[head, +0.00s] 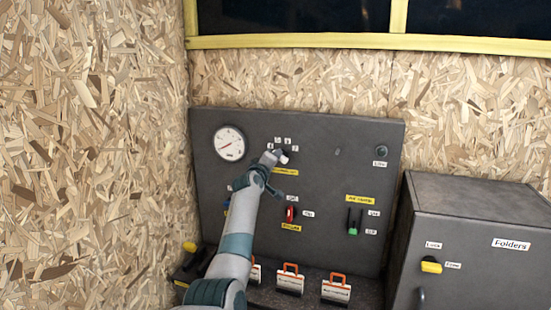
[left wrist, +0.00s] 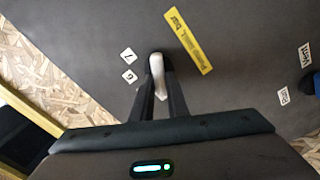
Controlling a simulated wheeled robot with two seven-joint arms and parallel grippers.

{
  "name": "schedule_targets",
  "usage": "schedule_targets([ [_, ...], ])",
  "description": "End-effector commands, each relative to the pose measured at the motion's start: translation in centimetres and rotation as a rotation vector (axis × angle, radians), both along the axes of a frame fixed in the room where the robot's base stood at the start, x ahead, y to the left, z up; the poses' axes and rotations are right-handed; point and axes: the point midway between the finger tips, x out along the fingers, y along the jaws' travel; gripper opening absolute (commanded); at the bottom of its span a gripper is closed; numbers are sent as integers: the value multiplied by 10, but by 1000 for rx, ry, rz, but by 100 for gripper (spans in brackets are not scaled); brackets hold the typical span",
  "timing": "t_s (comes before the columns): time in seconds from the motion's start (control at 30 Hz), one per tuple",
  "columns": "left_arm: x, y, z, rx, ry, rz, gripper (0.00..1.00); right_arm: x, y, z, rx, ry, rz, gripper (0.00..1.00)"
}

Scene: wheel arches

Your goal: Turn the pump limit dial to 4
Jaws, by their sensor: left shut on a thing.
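The pump limit dial shows as a pale, narrow knob (left wrist: 156,64) in the left wrist view, beside a yellow label (left wrist: 188,40) reading "Pump limit, bar". Small white tags for 7 and 6 (left wrist: 129,76) lie to its left. My left gripper (left wrist: 160,88) is shut on the knob, with one dark finger on each side. In the head view my left gripper (head: 276,158) reaches the dial on the upper middle of the grey panel (head: 338,210). Several number tags (head: 288,141) arc above it there. The gripper hides much of the dial, and I cannot tell which number it points to.
A round gauge (head: 229,143) is left of the dial. A grey cabinet (head: 478,240) stands at right, and a chipboard wall (head: 90,150) closes the left.

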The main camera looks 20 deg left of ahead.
Motion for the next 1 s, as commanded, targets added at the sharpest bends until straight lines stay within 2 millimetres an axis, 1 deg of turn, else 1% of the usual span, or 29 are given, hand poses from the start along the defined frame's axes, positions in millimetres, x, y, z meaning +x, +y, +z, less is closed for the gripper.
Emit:
schedule_targets([
  [0.27,0,0,-1,-4,1,0,0,0,0,0,0,0,0,31],
  [0.3,0,0,-1,-4,1,0,21,0,0,0,0,0,0,31],
  [0.33,0,0,-1,-4,0,-1,28,0,0,0,0,0,0,31],
  [0.37,0,0,-1,-4,0,-1,33,0,0,0,0,0,0,31],
  [0.77,-1,0,-1,-2,0,-1,33,0,0,0,0,0,0,31],
  [1.0,-10,-1,-1,-1,-1,-2,33,0,0,-3,0,0,0,31],
])
